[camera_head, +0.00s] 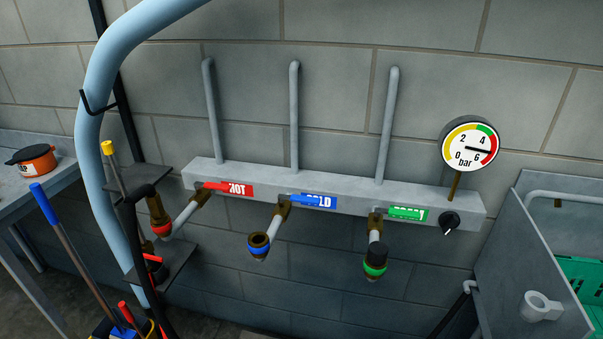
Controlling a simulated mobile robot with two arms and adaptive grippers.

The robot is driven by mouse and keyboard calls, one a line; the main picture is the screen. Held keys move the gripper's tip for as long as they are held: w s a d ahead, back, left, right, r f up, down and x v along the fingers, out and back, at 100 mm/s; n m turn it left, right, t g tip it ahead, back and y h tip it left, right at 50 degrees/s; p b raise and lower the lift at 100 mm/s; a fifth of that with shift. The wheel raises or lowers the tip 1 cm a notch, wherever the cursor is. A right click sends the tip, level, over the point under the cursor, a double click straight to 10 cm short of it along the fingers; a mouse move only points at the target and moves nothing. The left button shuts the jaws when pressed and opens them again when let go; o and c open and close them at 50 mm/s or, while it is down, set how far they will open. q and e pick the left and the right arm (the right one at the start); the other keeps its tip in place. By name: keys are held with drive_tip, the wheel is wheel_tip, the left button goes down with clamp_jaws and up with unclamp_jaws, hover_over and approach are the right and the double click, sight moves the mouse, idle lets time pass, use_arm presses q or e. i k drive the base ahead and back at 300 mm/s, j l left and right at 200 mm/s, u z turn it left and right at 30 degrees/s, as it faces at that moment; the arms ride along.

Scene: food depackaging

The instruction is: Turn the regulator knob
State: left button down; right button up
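The regulator knob (449,222) is a round black knob with a white pointer mark, at the right end of a grey wall manifold (330,202). Its mark points toward the lower left. Above it a round pressure gauge (470,146) stands on a brass stem. The gauge face has yellow, green and red bands and reads in bar. Its needle points right, into the red band. Neither of my grippers shows in the head view, and nothing touches the knob.
Red, blue and green valve handles with labels (408,213) and hanging outlets (375,260) sit left of the knob. A light blue pipe (90,150) curves down at left, near brush handles (50,210). A grey panel (515,280) and green crate (580,280) stand at lower right.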

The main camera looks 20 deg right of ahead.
sight(448, 220)
drive_tip(key=z, duration=1.55)
